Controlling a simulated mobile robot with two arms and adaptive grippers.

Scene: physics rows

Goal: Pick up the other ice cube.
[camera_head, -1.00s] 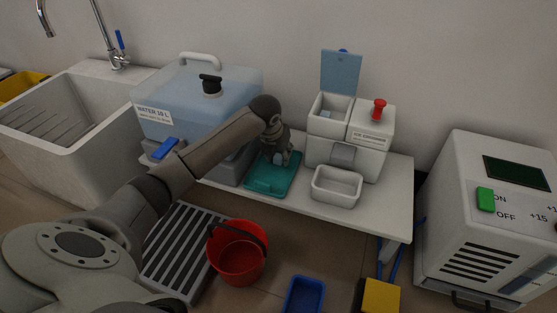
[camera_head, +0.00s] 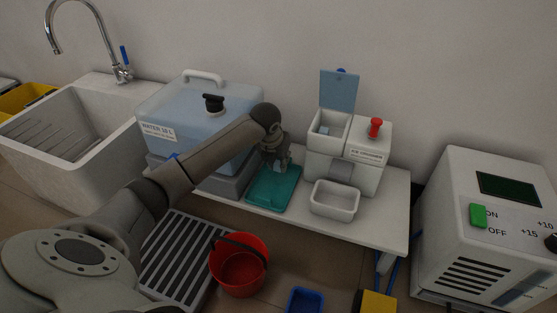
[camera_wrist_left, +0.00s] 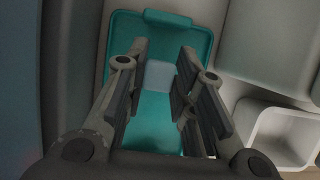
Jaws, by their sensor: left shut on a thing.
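My left gripper (camera_head: 277,165) is above the back part of the teal tray (camera_head: 272,190). It is shut on a pale, translucent ice cube, which shows between the fingers in the left wrist view (camera_wrist_left: 158,76). The tray (camera_wrist_left: 152,135) lies behind the cube in that view. Another small pale blue piece, which looks like an ice cube, sits inside the open hopper (camera_head: 325,131) of the white ice crusher. My right gripper is in neither view.
The crusher (camera_head: 372,172) has a raised blue lid (camera_head: 339,90) and a red knob. A white bin (camera_head: 334,200) stands in front of it. The blue water tank (camera_head: 190,115) is left of the tray. A red bucket (camera_head: 238,270) stands below the shelf.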

